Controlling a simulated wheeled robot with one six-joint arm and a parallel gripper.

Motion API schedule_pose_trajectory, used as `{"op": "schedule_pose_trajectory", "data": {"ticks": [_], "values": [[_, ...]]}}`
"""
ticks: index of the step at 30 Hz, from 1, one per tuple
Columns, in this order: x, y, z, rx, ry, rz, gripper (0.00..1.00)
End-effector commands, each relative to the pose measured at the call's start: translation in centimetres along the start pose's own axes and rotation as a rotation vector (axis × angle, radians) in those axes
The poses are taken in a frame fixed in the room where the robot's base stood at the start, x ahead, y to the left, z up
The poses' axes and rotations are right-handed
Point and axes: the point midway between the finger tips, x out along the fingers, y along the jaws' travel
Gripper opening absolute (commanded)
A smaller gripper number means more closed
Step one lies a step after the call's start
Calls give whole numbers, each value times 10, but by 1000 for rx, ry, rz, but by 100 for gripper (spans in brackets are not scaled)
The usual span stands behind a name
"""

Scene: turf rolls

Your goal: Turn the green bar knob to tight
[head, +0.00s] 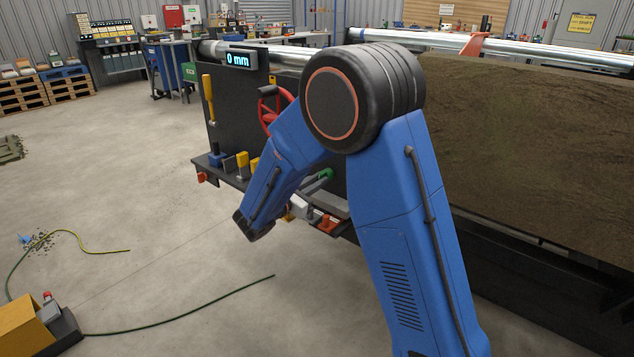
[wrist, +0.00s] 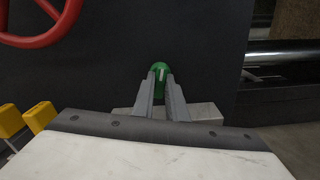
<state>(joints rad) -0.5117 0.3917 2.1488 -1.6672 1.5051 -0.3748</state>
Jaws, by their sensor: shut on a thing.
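The green bar knob (wrist: 160,72) sits on the dark panel (wrist: 110,60) straight ahead in the wrist view. A pale mark on its face points about straight up. My gripper (wrist: 161,84) has its two grey fingers on either side of the knob's bar, shut on it. The fingers hide the knob's lower part. In the head view the green knob (head: 325,174) shows just beyond my gripper (head: 312,187), at the lower right of the dark panel. My blue arm hides part of the panel. I cannot read any tight or loose marking.
A red handwheel (wrist: 45,22) is above left of the knob. Yellow-topped blocks (wrist: 24,118) stand on the ledge to the left. A display (head: 238,60) reads 0 mm. A brown turf sheet (head: 540,140) is at right. A green hose (head: 180,325) lies on the open floor.

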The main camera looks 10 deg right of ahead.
Motion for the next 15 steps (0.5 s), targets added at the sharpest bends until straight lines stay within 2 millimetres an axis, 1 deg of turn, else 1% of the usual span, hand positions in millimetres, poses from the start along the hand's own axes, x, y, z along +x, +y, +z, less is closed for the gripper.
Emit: {"op": "schedule_pose_trajectory", "data": {"ticks": [6, 15], "values": [[-1, 0, -1, -134, 2, 0, 0], [-1, -1, -1, -226, 2, 0, 0]]}}
